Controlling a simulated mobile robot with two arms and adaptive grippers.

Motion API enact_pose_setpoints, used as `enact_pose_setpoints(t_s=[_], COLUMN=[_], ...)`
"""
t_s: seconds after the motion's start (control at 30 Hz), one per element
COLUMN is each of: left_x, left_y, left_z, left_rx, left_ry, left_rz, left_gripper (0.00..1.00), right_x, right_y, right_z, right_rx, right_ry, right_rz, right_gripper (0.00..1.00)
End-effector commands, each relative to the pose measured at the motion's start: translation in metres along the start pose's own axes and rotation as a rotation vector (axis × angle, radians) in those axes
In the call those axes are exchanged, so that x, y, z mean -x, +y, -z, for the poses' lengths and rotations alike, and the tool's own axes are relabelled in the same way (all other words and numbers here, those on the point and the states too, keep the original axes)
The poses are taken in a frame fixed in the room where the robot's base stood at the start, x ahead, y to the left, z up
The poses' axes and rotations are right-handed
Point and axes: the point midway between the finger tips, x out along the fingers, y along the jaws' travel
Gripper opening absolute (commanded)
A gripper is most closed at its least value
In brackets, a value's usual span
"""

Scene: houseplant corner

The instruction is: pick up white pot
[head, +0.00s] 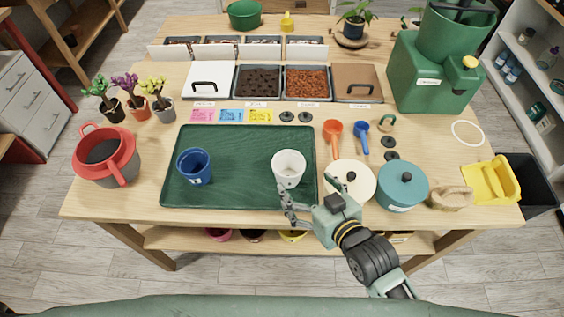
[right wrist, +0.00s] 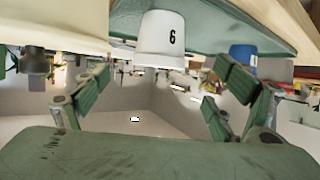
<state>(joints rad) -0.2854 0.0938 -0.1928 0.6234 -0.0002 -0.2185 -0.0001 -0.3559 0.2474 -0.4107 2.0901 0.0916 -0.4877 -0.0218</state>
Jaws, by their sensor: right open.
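The white pot (head: 288,170) stands upright on the right part of the dark green tray (head: 240,175). In the right wrist view the white pot (right wrist: 162,42) shows a black number 6 and appears beyond the fingers, roughly centred between them. My right gripper (head: 288,207) is open and empty at the tray's front edge, just in front of the pot. No finger visibly closes on the pot; in the head view one fingertip is very near its base. My left gripper is not in view.
A blue pot (head: 194,167) stands on the tray's left part. A red-and-grey bucket (head: 104,160) is at the left. The tray's middle is clear.

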Motion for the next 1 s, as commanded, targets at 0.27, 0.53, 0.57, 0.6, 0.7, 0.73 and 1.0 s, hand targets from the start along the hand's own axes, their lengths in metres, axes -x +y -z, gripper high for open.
enact_pose_setpoints(t_s=[0.27, 0.53, 0.57, 0.6, 0.7, 0.73, 1.0], left_x=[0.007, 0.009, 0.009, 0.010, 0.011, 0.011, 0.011], left_y=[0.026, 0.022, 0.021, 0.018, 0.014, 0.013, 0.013], left_z=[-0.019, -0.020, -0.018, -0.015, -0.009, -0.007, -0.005], left_rx=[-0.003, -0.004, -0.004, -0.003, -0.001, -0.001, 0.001], left_ry=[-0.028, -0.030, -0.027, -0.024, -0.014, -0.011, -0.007], left_rz=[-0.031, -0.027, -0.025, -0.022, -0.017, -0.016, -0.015], left_gripper=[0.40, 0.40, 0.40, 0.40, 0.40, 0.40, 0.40], right_x=[-0.044, -0.065, -0.070, -0.077, -0.093, -0.097, -0.113], right_y=[0.000, 0.000, 0.000, 0.000, 0.000, 0.000, -0.001], right_z=[0.002, 0.001, 0.002, 0.002, 0.002, 0.002, 0.001], right_rx=[0.000, -0.001, -0.001, -0.001, -0.001, -0.001, 0.000], right_ry=[0.002, 0.001, 0.002, 0.002, 0.001, 0.001, 0.000], right_rz=[0.000, 0.000, 0.000, 0.000, 0.000, 0.001, 0.001], right_gripper=[0.88, 0.88, 0.88, 0.88, 0.88, 0.88, 0.88])
